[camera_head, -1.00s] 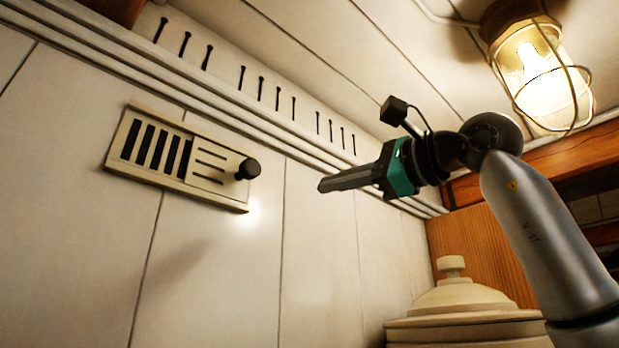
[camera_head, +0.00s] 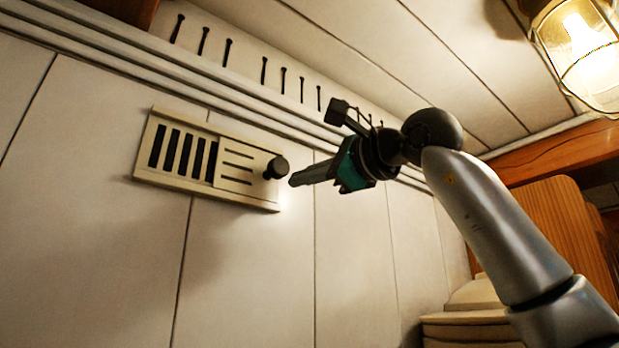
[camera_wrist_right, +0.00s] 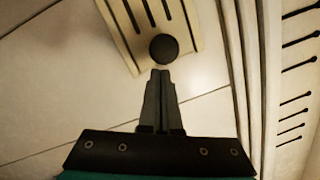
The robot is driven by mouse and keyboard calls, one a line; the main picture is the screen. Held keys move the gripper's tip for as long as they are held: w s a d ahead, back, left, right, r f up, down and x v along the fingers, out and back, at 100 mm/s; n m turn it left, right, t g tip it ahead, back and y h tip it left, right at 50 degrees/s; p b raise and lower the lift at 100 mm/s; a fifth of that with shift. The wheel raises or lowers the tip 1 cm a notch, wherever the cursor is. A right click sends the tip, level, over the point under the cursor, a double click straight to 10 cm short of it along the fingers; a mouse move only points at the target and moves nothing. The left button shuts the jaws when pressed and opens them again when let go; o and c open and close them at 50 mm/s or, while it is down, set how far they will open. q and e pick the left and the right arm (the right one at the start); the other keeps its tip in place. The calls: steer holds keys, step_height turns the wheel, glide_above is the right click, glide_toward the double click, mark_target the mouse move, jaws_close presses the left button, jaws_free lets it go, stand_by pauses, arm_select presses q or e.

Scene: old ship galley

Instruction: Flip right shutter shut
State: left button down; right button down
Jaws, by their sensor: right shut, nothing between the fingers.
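A cream vent plate (camera_head: 150,178) is fixed to the white panelled wall in the head view. Its left half shows several dark open slots. Its right half is covered by a sliding shutter (camera_head: 232,182) with thin slits and a round black knob (camera_head: 276,168) at its right end. My right gripper (camera_head: 292,182) is shut and empty, its fingertips just right of the knob. In the right wrist view the fingertips (camera_wrist_right: 161,73) point at the knob (camera_wrist_right: 164,48) on the plate (camera_wrist_right: 190,22); whether they touch cannot be told. My left gripper is not in view.
A slotted ledge (camera_head: 250,68) runs along the wall top above the vent. A caged lamp (camera_head: 582,45) hangs at the upper right. A cream lidded container (camera_head: 470,330) stands low right, partly behind my right arm. The wall below the vent is clear.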

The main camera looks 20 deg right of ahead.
steer(key=shift+s+a, duration=0.1)
steer(key=s+a+b, duration=0.1)
steer(key=s+a, duration=0.2)
steer(key=a, duration=0.7)
steer(key=shift+s+a, duration=0.15)
steer(key=shift+s, duration=0.2)
steer(key=s+d+f+b, duration=0.2)
steer(key=s+d+b, duration=0.2)
steer(key=s+d, duration=0.4)
steer(key=shift+f, duration=0.4)
steer(key=shift+s+a, duration=0.1)
